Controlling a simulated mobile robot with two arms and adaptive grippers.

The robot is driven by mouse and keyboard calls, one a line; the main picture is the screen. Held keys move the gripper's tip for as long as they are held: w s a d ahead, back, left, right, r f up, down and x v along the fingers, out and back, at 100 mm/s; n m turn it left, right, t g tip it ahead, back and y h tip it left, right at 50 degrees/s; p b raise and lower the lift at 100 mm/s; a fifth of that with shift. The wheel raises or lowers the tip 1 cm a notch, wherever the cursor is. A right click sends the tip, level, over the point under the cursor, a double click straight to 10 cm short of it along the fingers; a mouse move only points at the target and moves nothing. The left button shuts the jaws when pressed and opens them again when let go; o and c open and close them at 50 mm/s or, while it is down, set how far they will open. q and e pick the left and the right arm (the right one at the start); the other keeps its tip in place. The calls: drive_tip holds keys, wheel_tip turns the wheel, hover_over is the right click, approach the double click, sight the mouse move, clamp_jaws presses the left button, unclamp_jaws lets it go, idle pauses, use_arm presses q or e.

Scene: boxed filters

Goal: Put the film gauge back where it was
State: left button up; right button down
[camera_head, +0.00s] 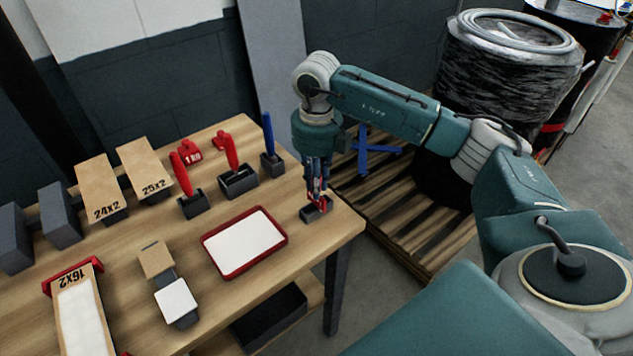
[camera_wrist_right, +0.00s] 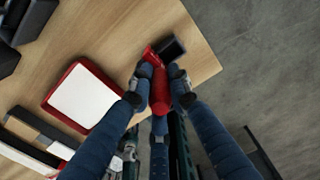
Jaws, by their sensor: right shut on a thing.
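My right gripper (camera_head: 317,188) points down near the table's right corner. In the right wrist view the right gripper (camera_wrist_right: 160,88) is shut on a red tool (camera_wrist_right: 158,92), which I take as the film gauge. The red tool also shows in the head view (camera_head: 319,203), mostly hidden by the fingers. A small dark holder (camera_head: 314,216) stands under it, and the holder shows in the wrist view (camera_wrist_right: 171,47). The tool's far end overlaps the holder's left edge there; I cannot tell whether it sits in the slot. My left gripper is not in view.
A red-rimmed tray (camera_head: 206,260) lies left of the gripper. Dark holders with red-handled tools (camera_head: 182,175) and a blue-handled tool (camera_head: 268,134) stand behind. Cardboard boxes (camera_head: 98,187) stand at the left. A pallet (camera_head: 420,235) and wrapped drum (camera_head: 490,90) are beyond the table's right edge.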

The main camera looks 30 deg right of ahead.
drive_tip(key=shift+f+b, duration=0.5)
drive_tip(key=shift+f, duration=0.15)
drive_tip(key=c, duration=1.6)
unclamp_jaws()
drive_tip(key=shift+c, duration=0.2)
drive_tip(key=shift+r, duration=0.1)
drive_tip(key=shift+r+p, duration=0.85)
drive_tip(key=shift+r, duration=0.1)
wheel_tip(320, 180, up, 5)
drive_tip(key=shift+w+f+b, duration=0.1)
drive_tip(key=shift+f+b, duration=0.05)
drive_tip(key=shift+b, duration=1.05)
wheel_tip(320, 180, up, 7)
drive_tip(key=shift+f, duration=0.2)
